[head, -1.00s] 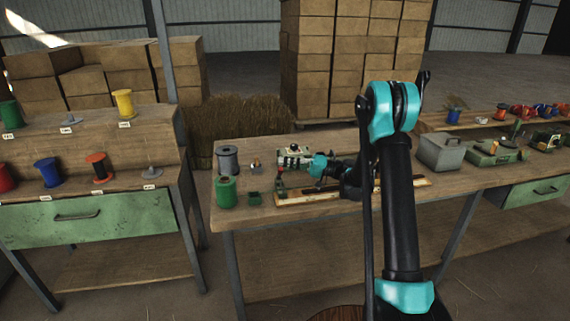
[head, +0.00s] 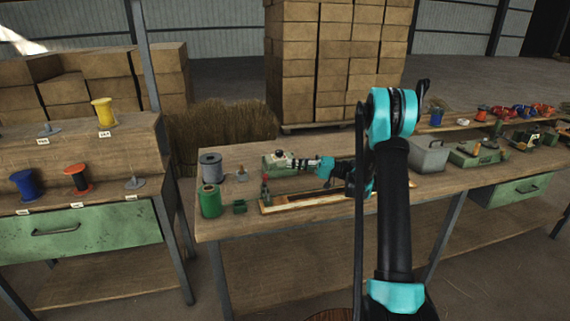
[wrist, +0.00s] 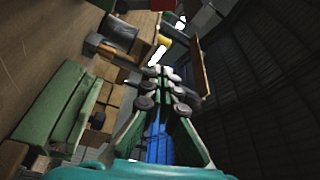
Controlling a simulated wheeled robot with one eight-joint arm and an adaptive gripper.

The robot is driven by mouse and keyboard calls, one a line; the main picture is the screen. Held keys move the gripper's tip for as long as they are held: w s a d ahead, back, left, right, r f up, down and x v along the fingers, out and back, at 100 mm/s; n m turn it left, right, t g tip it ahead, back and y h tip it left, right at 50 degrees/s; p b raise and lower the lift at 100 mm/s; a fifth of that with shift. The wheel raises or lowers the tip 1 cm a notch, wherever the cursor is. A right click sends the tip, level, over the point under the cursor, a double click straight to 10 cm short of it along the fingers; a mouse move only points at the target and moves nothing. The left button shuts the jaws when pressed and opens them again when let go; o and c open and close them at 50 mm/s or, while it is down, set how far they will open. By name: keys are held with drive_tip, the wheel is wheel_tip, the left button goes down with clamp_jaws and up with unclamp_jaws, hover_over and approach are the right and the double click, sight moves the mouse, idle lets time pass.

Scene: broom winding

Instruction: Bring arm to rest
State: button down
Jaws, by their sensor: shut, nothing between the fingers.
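My arm reaches up in front of the table in the head view and folds down behind its elbow. My gripper (head: 298,164) is at the end, pointing left above the back of the table. In the head view its tips overlap a green machine (head: 275,161), and I cannot tell whether they touch it. In the wrist view my gripper (wrist: 160,75) has its two fingers together and nothing shows between them.
The wooden table (head: 225,227) holds a green spool (head: 210,202), a grey spool (head: 210,167), a long wooden frame (head: 290,205) and a grey metal box (head: 430,156). A stepped shelf (head: 90,157) with spools stands at left. Stacked cartons (head: 335,70) stand behind.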

drive_tip(key=shift+d, duration=0.15)
drive_tip(key=s+f+m+t+h, duration=0.25)
drive_tip(key=s+h, duration=0.65)
drive_tip(key=s, duration=0.6)
drive_tip(key=s+d+f+h, duration=0.4)
drive_tip(key=s+d, duration=0.4)
drive_tip(key=s, duration=0.2)
drive_tip(key=s+d+f+t+h, duration=0.1)
drive_tip(key=s+d+f+h, duration=0.2)
drive_tip(key=s+d+h, duration=0.3)
drive_tip(key=s+d, duration=0.3)
drive_tip(key=s, duration=0.2)
drive_tip(key=shift+s+f+m, duration=0.2)
drive_tip(key=shift+f+m, duration=0.15)
